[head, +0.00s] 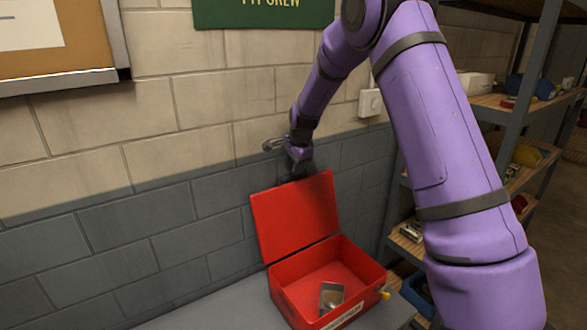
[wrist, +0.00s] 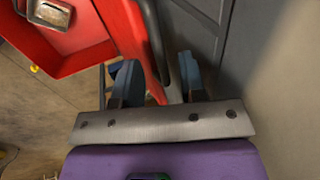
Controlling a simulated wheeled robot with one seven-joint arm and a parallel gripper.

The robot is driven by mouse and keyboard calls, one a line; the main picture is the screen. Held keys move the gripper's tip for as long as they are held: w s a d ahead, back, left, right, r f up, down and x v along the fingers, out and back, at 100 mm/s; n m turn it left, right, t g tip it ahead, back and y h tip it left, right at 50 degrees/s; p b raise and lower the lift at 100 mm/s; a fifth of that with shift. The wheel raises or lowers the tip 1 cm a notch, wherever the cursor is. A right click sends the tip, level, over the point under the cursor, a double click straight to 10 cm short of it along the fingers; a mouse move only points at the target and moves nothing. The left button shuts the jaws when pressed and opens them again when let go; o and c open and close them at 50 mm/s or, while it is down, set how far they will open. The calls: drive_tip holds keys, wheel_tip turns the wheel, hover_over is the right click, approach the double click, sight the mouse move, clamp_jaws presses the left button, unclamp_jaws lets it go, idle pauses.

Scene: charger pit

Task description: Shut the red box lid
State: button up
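The red box (head: 285,292) stands on a grey surface by the wall, and it also shows in the wrist view (wrist: 75,62). Its red lid (head: 293,215) is open, raised and leaning back toward the wall. My gripper (head: 292,163) is at the lid's upper edge, in front of the wall. In the wrist view my gripper (wrist: 158,78) has its two dark fingers apart. The red lid (wrist: 125,30) runs toward the gap between them. I cannot tell whether either finger touches it. A small metal object (head: 331,298) lies in the box.
A grey and beige block wall (head: 150,235) is close behind the box. A wall switch (head: 370,103) is above right. Shelves (head: 505,110) with several items stand at the right. The grey bench top (head: 235,308) is clear left of the box.

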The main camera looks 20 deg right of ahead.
drive_tip(key=shift+w+f, duration=0.2)
drive_tip(key=shift+f, duration=0.5)
drive_tip(key=shift+c, duration=0.5)
clamp_jaws()
